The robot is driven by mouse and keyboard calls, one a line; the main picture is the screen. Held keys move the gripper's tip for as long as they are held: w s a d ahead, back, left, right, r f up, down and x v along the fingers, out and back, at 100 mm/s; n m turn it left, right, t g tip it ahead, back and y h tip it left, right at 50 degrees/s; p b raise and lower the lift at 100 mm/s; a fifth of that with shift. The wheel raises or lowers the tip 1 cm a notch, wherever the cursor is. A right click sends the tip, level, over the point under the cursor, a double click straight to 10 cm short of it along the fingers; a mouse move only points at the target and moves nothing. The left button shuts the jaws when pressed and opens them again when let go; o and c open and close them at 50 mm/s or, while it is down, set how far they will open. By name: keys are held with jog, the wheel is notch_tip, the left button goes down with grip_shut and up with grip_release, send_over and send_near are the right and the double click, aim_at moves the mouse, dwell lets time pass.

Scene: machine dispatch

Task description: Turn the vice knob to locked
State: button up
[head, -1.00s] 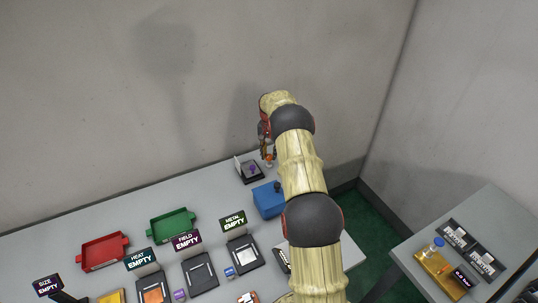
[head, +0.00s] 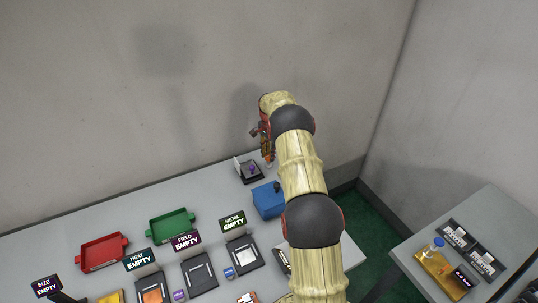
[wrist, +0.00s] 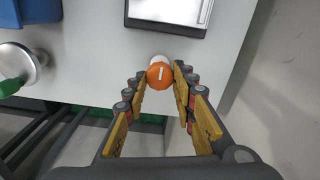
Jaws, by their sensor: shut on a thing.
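The vice knob (wrist: 160,74) is a round orange cap with a white line on a pale base, near the table edge in the wrist view. Its white line runs nearly straight up and down the picture. My gripper (wrist: 160,80) is shut on the knob, one fingertip at each side. In the head view my gripper (head: 266,153) reaches down at the back right of the table, partly hidden behind my arm. Only a small orange patch of the knob (head: 268,163) shows there.
A dark fixture (head: 247,177) with a purple piece and a blue box (head: 267,202) stand close by. A silver disc with a green handle (wrist: 12,84) lies left in the wrist view. Red (head: 101,253) and green (head: 170,227) trays are further left. The wall is close behind.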

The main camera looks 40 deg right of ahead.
jog(key=shift+w+r, duration=0.1)
jog(key=o, duration=1.1)
jog(key=shift+c, duration=0.2)
jog(key=shift+o, duration=0.5)
notch_tip(320, 180, up, 12)
